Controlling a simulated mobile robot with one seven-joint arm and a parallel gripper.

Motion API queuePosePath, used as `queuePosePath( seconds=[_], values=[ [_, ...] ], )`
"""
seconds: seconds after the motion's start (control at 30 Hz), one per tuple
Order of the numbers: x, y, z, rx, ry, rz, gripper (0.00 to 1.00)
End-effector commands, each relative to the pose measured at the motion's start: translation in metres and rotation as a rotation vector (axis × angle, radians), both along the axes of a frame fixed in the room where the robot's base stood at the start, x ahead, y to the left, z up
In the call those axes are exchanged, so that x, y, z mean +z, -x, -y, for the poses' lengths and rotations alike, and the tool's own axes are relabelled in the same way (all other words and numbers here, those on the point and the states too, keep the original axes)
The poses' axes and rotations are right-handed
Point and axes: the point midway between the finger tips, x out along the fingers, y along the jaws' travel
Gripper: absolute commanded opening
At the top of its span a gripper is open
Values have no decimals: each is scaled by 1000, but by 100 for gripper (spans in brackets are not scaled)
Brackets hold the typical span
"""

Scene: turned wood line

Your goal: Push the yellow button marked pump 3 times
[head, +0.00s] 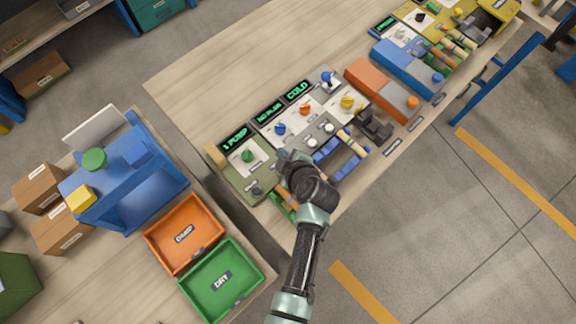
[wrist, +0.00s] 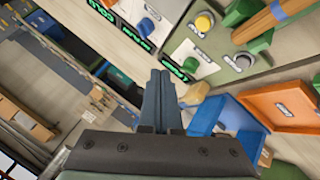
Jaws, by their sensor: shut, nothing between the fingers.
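A round yellow button (wrist: 204,22) in a grey collar shows on the panel in the wrist view; the small label beside it is too blurred to read. In the head view no such button shows near my gripper, which may hide it. A lit display reading "1 PUMP" (head: 234,137) stands on the left end of the panel row, above a green knob (head: 247,156). My gripper (head: 284,157) is over the panels just right of that knob. In the wrist view the fingers (wrist: 161,76) are shut and empty, apart from the yellow button in the picture.
Blue (head: 280,128), orange (head: 305,110) and yellow (head: 347,102) knobs and white buttons (head: 329,128) crowd the panels to the right. A dark button (head: 257,191) is near the left end. Orange (head: 154,240) and green (head: 190,286) trays and a blue stand (head: 150,190) are left.

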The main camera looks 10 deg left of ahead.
Motion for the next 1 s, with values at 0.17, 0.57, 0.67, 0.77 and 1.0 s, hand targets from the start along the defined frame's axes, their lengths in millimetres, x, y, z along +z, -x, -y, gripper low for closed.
queuePosePath(
  seconds=[0.17,0.57,0.67,0.77,1.0],
  values=[
    [0,0,-1,2,0,0,0],
    [-12,0,0,1,1,0,0],
    [-22,0,0,1,0,-1,0],
    [-36,0,0,-1,-1,0,0],
    [-72,0,0,-1,0,1,0]
  ],
)
